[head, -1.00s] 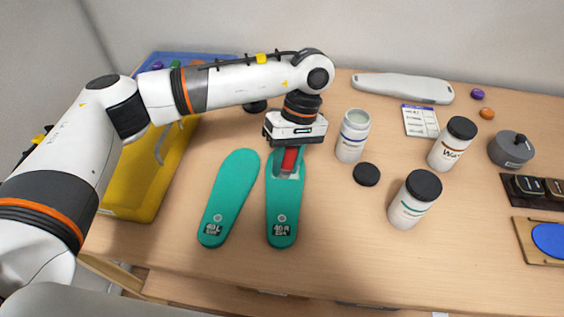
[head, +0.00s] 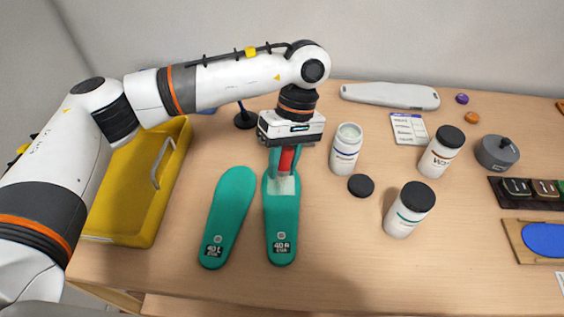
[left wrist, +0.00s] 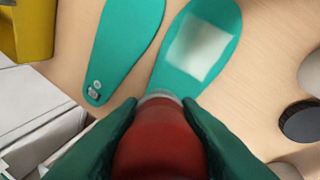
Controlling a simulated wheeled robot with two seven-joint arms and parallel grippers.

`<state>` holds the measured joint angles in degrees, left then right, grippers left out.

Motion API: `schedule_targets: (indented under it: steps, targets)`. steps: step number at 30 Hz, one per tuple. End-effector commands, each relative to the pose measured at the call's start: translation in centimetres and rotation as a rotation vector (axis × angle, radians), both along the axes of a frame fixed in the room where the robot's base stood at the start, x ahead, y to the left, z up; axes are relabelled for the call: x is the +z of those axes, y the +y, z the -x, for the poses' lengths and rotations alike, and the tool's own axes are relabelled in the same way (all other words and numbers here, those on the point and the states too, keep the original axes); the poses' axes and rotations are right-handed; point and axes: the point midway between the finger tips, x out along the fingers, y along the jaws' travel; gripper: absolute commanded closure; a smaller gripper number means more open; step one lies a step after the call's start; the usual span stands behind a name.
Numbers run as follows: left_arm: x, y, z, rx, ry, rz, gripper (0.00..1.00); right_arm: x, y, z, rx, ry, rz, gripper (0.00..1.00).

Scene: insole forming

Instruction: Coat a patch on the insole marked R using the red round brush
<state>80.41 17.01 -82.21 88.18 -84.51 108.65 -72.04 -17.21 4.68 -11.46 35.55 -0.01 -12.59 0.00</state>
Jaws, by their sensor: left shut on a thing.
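Two teal insoles lie side by side on the table. The left insole (head: 227,215) reads 40 L and the right insole (head: 281,225) reads 40 R. A pale whitish square patch (head: 283,184) shows on the R insole; it also shows in the left wrist view (left wrist: 200,47). My left gripper (head: 288,150) is shut on the red brush (head: 287,160), over the upper part of the R insole. The red handle (left wrist: 160,140) fills the lower middle of the left wrist view between the green fingers. The brush tip is hidden there. My right gripper is not in view.
An open white jar (head: 346,150) stands right of the brush, with a black lid (head: 361,185) near it. Two black-capped bottles (head: 409,210) (head: 441,152) stand further right. A yellow bin (head: 130,205) is at left. The table front is clear.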

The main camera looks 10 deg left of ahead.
Motion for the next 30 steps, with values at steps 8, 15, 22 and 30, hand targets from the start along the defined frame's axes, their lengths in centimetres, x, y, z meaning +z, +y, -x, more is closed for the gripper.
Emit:
schedule_targets:
  steps: [8, 15, 22, 30]
  targets:
    - [0.0, 0.0, 0.0, 0.000, 0.000, 0.000, 0.93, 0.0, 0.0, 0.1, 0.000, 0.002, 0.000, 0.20]
    - [-0.4, 0.4, -0.1, 0.011, 0.006, 0.025, 0.93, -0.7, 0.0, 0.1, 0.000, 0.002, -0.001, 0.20]
    - [-1.0, 1.6, -0.5, 0.048, 0.027, 0.125, 0.93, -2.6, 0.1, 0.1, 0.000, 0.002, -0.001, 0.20]
    - [-0.7, 1.9, -0.5, 0.056, 0.033, 0.156, 0.93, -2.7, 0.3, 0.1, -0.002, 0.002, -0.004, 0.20]
